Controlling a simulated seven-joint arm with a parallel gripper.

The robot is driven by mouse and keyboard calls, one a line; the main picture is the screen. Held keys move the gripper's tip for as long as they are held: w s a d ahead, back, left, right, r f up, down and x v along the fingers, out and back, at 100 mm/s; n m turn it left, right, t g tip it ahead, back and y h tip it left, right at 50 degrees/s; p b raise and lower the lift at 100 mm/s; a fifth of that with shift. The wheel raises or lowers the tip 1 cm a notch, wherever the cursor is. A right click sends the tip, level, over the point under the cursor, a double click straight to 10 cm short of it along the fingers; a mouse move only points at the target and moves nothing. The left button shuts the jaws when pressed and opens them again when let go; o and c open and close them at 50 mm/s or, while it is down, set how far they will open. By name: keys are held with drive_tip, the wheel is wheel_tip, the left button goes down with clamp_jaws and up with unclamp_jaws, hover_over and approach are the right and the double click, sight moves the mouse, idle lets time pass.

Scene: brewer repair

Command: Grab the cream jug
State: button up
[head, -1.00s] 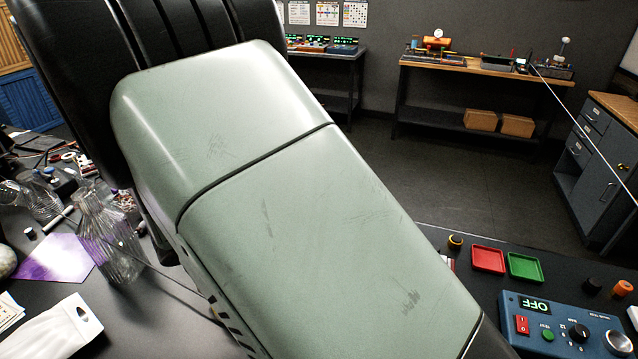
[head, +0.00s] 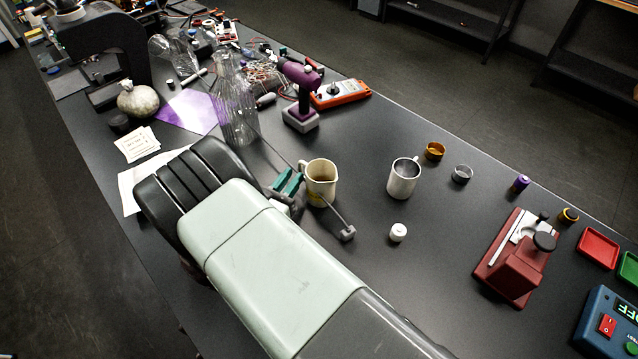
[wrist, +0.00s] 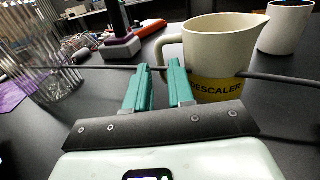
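The cream jug (head: 322,184) stands upright on the black table, its handle toward my gripper. In the wrist view the jug (wrist: 225,52) carries a yellow band marked "DESCALER" and its spout points right. My gripper (head: 287,182) is low beside the jug's handle. In the wrist view the two teal fingers of my gripper (wrist: 160,68) are a small gap apart, with the handle just ahead of the tips. The right finger overlaps the lower handle in the picture; I see no grip on it.
A white mug (head: 403,182) stands right of the jug, with a white cap (head: 398,232) in front. A ribbed glass vessel (head: 236,112) and purple device (head: 301,95) stand behind. A red device (head: 514,262) is farther right.

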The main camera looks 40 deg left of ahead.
drive_tip(key=shift+w+a+f, duration=0.15)
drive_tip(key=shift+w, duration=0.35)
drive_tip(key=shift+w+a+f, duration=0.15)
drive_tip(key=shift+w, duration=0.3)
drive_tip(key=shift+w+a+f, duration=0.15)
drive_tip(key=shift+w, duration=0.35)
clamp_jaws()
